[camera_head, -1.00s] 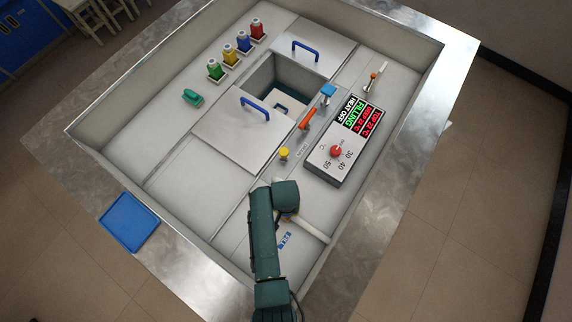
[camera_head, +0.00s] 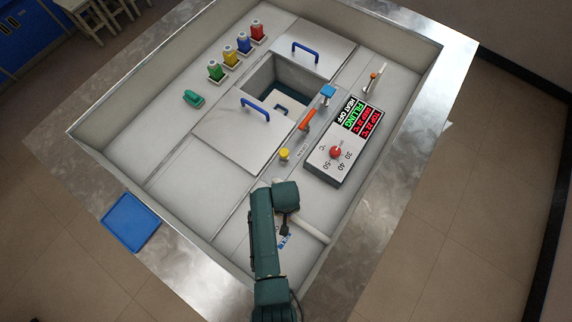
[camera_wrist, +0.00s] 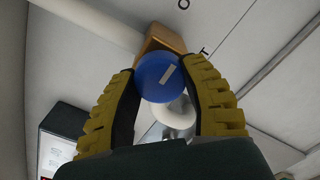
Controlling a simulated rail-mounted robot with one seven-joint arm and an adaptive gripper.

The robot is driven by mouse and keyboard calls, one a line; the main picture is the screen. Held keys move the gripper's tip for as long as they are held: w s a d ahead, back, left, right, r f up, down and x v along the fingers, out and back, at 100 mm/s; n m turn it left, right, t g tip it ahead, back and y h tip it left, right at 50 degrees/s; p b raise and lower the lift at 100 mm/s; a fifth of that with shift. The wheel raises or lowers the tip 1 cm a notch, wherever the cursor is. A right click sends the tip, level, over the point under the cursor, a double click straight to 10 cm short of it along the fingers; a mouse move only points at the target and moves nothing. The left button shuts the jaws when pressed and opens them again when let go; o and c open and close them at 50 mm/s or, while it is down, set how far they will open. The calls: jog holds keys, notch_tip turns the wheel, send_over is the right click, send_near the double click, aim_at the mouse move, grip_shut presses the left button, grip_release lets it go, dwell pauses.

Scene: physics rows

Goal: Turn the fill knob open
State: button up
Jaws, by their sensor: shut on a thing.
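The fill knob (camera_wrist: 158,82) is a round blue knob with a short white line on its face, tilted in the wrist view. My gripper (camera_wrist: 161,68) has its yellow padded fingers shut on the knob, one on each side. The control box (camera_head: 340,152) has a display showing FILLING in green and HEAT OFF.
A pale pipe (camera_head: 314,231) runs close to the gripper. A yellow knob (camera_head: 284,154), an orange handle (camera_head: 307,119) and a blue-topped post (camera_head: 327,91) stand along the deck. A lid (camera_head: 232,134) with a blue handle lies left of the open tank (camera_head: 264,75).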

jog(key=shift+s+f, duration=0.1)
jog(key=o, duration=1.3)
jog(key=shift+c, duration=0.2)
notch_tip(320, 180, up, 12)
